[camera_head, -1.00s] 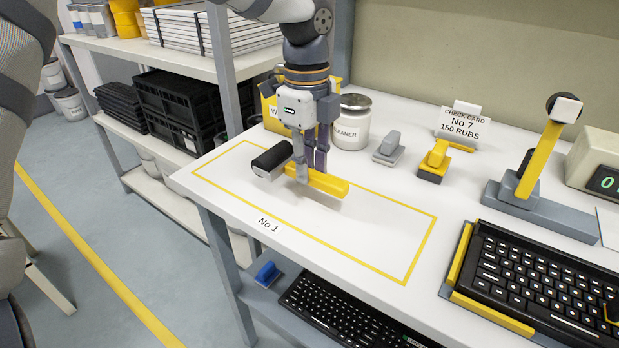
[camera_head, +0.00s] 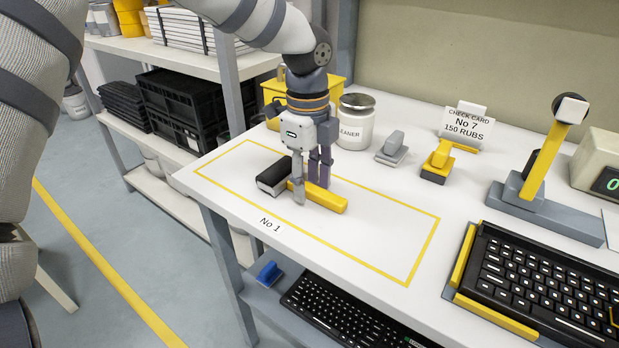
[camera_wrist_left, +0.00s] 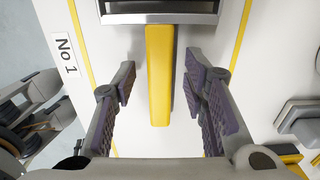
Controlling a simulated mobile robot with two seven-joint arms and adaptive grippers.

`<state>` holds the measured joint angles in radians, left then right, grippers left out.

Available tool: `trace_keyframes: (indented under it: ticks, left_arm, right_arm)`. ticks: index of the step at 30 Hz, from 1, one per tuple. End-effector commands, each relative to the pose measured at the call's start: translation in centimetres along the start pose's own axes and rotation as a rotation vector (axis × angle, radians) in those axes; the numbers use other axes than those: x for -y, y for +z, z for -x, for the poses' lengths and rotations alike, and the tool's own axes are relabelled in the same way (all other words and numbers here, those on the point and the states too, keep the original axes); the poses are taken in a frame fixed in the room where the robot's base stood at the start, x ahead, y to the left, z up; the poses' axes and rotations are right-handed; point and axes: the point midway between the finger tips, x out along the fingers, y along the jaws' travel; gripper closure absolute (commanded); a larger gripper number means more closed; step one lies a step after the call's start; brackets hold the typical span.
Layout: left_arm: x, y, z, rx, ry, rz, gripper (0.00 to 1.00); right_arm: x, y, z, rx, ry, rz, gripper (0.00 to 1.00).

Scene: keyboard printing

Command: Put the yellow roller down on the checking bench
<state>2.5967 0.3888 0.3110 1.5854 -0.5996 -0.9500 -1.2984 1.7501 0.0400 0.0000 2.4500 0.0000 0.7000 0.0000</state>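The yellow roller (camera_head: 325,199), a yellow handle with a black roller head (camera_head: 272,176), lies on the white checking bench (camera_head: 375,225) inside the yellow outline marked No 1. My left gripper (camera_head: 310,190) is over the handle, fingers pointing down. In the left wrist view the yellow handle (camera_wrist_left: 159,80) lies between the two spread fingers (camera_wrist_left: 163,90), with a clear gap on each side, so the gripper is open. The head view hides part of the handle behind a finger. My right gripper is not in view.
Behind the gripper stand a yellow box (camera_head: 335,88) and a cleaner jar (camera_head: 355,125). Small grey (camera_head: 393,148) and yellow (camera_head: 437,162) tools, a check card (camera_head: 467,122) and a keyboard (camera_head: 545,285) are to the right. The outlined area right of the roller is bare.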

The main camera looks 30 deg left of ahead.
Motion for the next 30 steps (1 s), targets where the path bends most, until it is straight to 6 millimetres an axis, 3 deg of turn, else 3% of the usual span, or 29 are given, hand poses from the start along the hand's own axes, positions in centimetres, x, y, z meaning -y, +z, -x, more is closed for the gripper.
trace_keyframes:
  ticks: [5,12,16,21,30]
  left_arm:
    - [0.1,0.0,1.9,0.001,-0.006,0.001,0.60]
    - [0.1,0.0,8.5,0.001,-0.006,0.001,0.60]
    - [0.1,0.0,11.0,0.000,-0.002,0.001,0.60]
    - [0.0,0.0,12.3,-0.001,0.003,0.000,0.60]
    - [0.0,0.0,12.3,-0.001,0.003,0.000,0.60]
  right_arm:
    - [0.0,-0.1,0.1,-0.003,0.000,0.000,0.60]
    - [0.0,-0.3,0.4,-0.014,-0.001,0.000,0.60]
    - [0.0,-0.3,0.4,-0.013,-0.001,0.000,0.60]
    - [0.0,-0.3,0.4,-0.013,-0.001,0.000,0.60]
    - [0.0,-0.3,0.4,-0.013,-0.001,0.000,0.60]
